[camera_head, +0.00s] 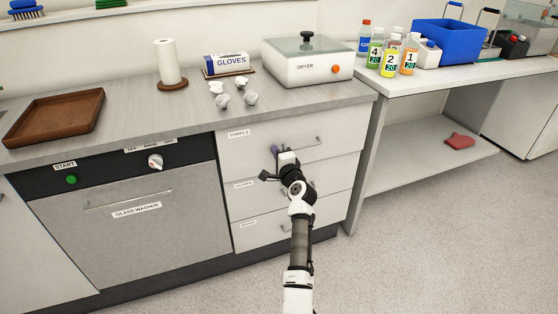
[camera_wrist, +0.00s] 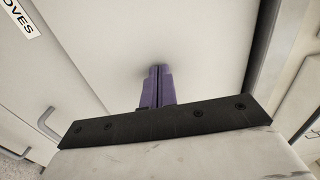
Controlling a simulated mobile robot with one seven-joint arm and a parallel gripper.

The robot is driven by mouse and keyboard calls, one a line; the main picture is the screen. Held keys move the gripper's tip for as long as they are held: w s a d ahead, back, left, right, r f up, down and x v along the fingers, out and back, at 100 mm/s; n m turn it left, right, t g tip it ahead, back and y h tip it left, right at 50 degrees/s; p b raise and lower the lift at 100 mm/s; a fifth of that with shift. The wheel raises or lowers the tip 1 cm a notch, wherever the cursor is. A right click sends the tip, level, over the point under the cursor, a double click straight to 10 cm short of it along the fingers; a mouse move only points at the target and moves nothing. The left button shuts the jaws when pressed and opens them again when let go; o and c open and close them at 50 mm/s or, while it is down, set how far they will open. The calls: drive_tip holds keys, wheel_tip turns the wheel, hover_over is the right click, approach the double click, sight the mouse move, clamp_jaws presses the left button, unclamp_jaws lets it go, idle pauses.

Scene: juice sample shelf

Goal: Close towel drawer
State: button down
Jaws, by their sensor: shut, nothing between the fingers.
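The towel drawer (camera_head: 345,125) is the top drawer under the counter, with a "TOWELS" label and a bar handle (camera_head: 318,140). Its front looks flush or nearly flush with the drawers below; a small gap cannot be ruled out. My gripper (camera_head: 275,150) is in front of it, left of the handle. In the wrist view, the purple fingers (camera_wrist: 158,70) are shut together and empty. Their tips are at or very close to a plain pale drawer front (camera_wrist: 200,40); contact cannot be told for sure. My arm hides parts of the lower drawers.
Two more drawers lie below, the middle one (camera_head: 335,170) with a handle (camera_wrist: 46,124). A glass washer (camera_head: 130,240) stands left. The dryer (camera_head: 305,70), glove box (camera_head: 228,63) and brown tray (camera_head: 55,117) are on the counter. The floor (camera_head: 430,250) at right is clear.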

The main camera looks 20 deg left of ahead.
drive_tip(key=shift+w+a+r, duration=0.35)
drive_tip(key=shift+w+a, duration=0.05)
drive_tip(key=shift+w, duration=0.15)
drive_tip(key=shift+r, duration=0.1)
